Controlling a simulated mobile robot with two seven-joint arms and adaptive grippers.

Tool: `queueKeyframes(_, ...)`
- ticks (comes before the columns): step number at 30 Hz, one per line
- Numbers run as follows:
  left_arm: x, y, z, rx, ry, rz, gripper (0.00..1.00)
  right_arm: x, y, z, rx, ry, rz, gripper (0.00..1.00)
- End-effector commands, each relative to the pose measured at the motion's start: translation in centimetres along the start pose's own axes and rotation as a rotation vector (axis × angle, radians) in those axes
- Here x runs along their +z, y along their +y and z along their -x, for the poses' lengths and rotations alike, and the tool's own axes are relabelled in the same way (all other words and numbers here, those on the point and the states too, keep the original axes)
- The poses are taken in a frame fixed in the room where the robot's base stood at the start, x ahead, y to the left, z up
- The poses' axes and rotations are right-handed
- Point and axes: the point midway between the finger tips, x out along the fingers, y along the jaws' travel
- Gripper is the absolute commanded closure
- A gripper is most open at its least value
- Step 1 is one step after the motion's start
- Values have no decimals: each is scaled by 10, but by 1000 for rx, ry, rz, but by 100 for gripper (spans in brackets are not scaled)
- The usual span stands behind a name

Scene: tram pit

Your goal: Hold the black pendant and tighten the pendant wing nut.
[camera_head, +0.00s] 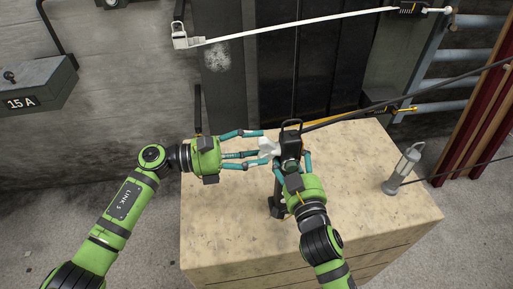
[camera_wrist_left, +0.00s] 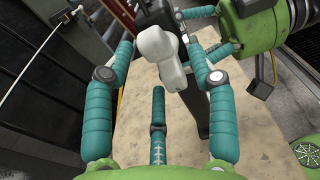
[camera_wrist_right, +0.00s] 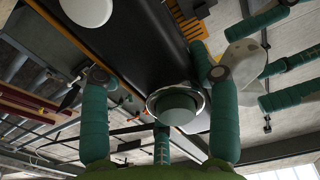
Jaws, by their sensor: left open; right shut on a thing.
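The black pendant (camera_head: 291,146) is above the wooden crate top, and my right gripper (camera_head: 292,163) is shut on it from the near side. The pale grey wing nut (camera_head: 268,146) sticks out from the pendant's left side. In the left wrist view the wing nut (camera_wrist_left: 158,50) lies between the tips of my left gripper (camera_wrist_left: 160,72). The left fingers are open around it, with gaps at both sides.
The wooden crate (camera_head: 225,240) stands below both grippers. A black cable (camera_head: 400,98) runs from the pendant to the upper right.

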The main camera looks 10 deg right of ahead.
Motion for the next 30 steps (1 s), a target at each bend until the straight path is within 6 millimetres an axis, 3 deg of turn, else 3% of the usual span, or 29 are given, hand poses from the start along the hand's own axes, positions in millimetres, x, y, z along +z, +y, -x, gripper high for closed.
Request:
queueKeyframes(15, 0, 0, 98, 3, 3, 0, 43, 0, 0, 0, 0, 0, -2, 92)
queueKeyframes(21, 0, 0, 112, 1, 1, -2, 43, 0, 0, 0, 0, 0, -2, 92)
queueKeyframes(30, 0, 0, 112, 1, 1, -2, 43, 0, 0, 0, 0, 0, -1, 92)
